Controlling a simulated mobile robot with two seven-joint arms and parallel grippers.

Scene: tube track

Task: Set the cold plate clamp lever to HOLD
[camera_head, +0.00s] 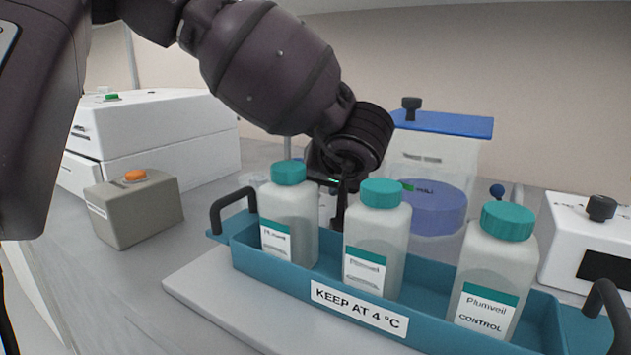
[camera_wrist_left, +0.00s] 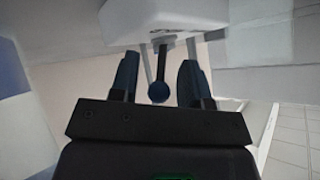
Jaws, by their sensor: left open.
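A lever with a dark rod and a blue ball knob (camera_wrist_left: 158,91) shows in the left wrist view, in front of a pale housing (camera_wrist_left: 165,18). My left gripper (camera_wrist_left: 159,62) is open, with one finger on each side of the lever in that view; I see no contact and cannot judge the depth. In the head view my left gripper (camera_head: 341,205) points down behind the bottles, its tips partly hidden. A blue ball knob (camera_head: 497,190) also shows there behind the right bottle; I cannot tell whether it is the same lever. No HOLD marking is readable. My right gripper is out of view.
A teal tray (camera_head: 260,262) marked KEEP AT 4 °C holds three white bottles with teal caps and stands on a pale slab (camera_head: 205,290). A blue-lidded container (camera_head: 440,125) is behind. A grey box with an orange button (camera_head: 135,210) stands left, a white device (camera_head: 585,240) right.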

